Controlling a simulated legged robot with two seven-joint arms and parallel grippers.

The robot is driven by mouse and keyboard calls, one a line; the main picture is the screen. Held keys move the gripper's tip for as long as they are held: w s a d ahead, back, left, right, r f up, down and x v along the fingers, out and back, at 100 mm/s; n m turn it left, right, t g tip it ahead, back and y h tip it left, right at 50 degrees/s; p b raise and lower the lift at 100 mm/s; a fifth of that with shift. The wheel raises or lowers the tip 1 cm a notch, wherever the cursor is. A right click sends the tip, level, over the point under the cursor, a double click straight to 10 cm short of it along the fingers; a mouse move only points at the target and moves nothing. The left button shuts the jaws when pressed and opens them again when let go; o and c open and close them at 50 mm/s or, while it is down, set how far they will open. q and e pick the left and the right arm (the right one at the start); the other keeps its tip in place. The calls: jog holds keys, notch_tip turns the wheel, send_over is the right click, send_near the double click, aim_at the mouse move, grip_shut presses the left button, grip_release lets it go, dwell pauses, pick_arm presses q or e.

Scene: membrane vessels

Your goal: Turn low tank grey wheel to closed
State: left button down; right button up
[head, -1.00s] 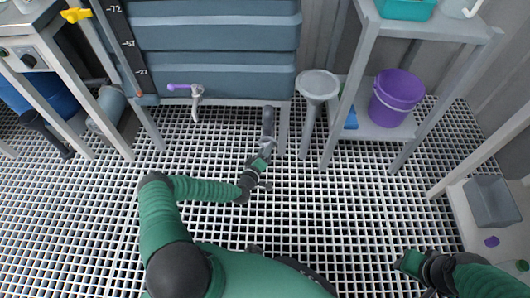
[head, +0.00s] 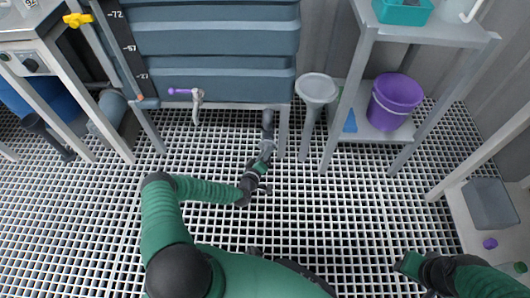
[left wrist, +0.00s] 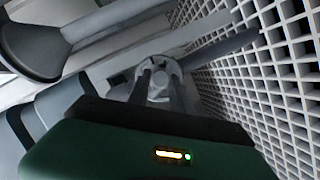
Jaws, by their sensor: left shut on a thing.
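The low tank grey wheel (left wrist: 158,66) is a small grey round handle in the middle of the left wrist view, at the end of a grey pipe. The pipe (head: 267,118) comes out low under the blue-grey tank (head: 215,50) in the head view. My left gripper (left wrist: 160,88) has its two dark fingers on either side of the wheel's near part, shut on it. In the head view my left gripper (head: 266,150) hides most of the wheel. My right gripper (head: 412,264) is low at the right, away from the tank; its fingers are not clear.
A purple-handled tap (head: 180,92) is on the tank's front, left of the wheel. A grey funnel-topped stand (head: 316,88) is close on the right. A metal shelf holds a purple bucket (head: 394,100). The grated floor (head: 350,210) in front is clear.

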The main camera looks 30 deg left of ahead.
pick_arm(q)
jog(key=shift+w+d+f+m+g+y+b, duration=0.25)
jog(key=shift+m+y+b, duration=1.9)
jog(key=shift+m, duration=2.5)
jog(key=shift+d+f+m+g+y+b, duration=0.35)
jog(key=shift+m+y+b, duration=1.8)
jog(key=shift+m, duration=2.45)
jog(key=shift+w+d+f+m+g+y+b, duration=0.25)
jog(key=shift+m+y+b, duration=1.9)
jog(key=shift+m, duration=2.5)
jog(key=shift+s+h+b, duration=0.1)
jog(key=shift+h+b, duration=0.25)
jog(key=shift+b, duration=0.05)
